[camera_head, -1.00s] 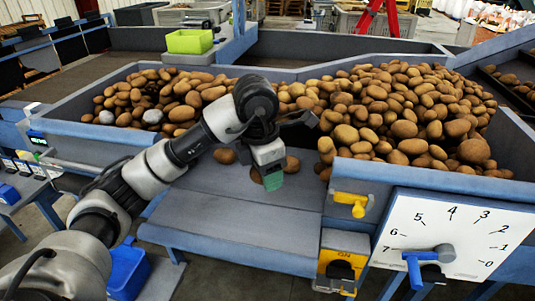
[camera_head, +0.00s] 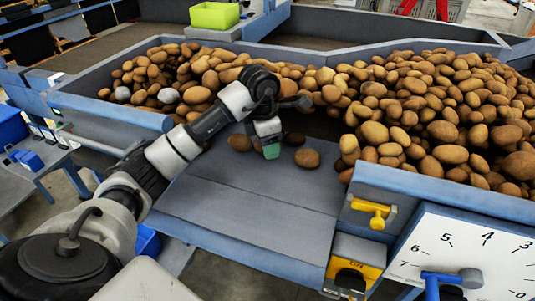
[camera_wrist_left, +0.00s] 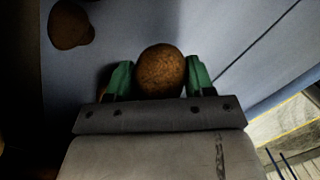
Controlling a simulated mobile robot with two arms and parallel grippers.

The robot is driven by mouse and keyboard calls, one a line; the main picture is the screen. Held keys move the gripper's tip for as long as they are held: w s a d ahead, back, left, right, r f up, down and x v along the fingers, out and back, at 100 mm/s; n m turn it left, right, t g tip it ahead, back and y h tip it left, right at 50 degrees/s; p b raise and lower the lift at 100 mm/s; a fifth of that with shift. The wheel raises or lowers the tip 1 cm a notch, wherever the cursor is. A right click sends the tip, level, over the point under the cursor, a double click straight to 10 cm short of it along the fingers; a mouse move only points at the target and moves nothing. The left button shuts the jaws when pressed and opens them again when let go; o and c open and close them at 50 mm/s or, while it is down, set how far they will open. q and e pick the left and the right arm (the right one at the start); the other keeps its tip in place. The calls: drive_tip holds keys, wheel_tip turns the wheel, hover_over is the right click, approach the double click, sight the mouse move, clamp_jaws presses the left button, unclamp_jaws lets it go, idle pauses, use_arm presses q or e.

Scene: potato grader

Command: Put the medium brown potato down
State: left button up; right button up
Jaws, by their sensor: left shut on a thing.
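My left gripper (camera_head: 268,150) reaches down over the grey sorting table (camera_head: 255,205), near its back part. In the left wrist view its green fingers (camera_wrist_left: 160,80) are shut on a medium brown potato (camera_wrist_left: 160,70), one finger on each side. The head view mostly hides the held potato behind the fingers. The gap between it and the table cannot be judged. Loose brown potatoes lie close by: one left of the gripper (camera_head: 239,142), one to its right (camera_head: 307,158) and a darker one behind (camera_head: 293,138). My right gripper is not in view.
A large heap of potatoes (camera_head: 430,110) fills the bin behind and to the right. A yellow handle (camera_head: 372,208) and a numbered dial plate (camera_head: 480,250) stand at the right. A green crate (camera_head: 214,15) is at the back. The table's front is clear.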

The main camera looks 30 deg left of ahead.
sight(267, 164)
use_arm(q)
drive_tip(key=shift+a+f, duration=0.1)
drive_tip(key=shift+f, duration=1.95)
drive_tip(key=o, duration=1)
drive_tip(key=shift+f, duration=0.15)
drive_tip(key=shift+c, duration=0.2)
drive_tip(key=r, duration=0.8)
drive_tip(key=s+a+r, duration=0.1)
drive_tip(key=r, duration=0.3)
drive_tip(key=shift+r, duration=0.1)
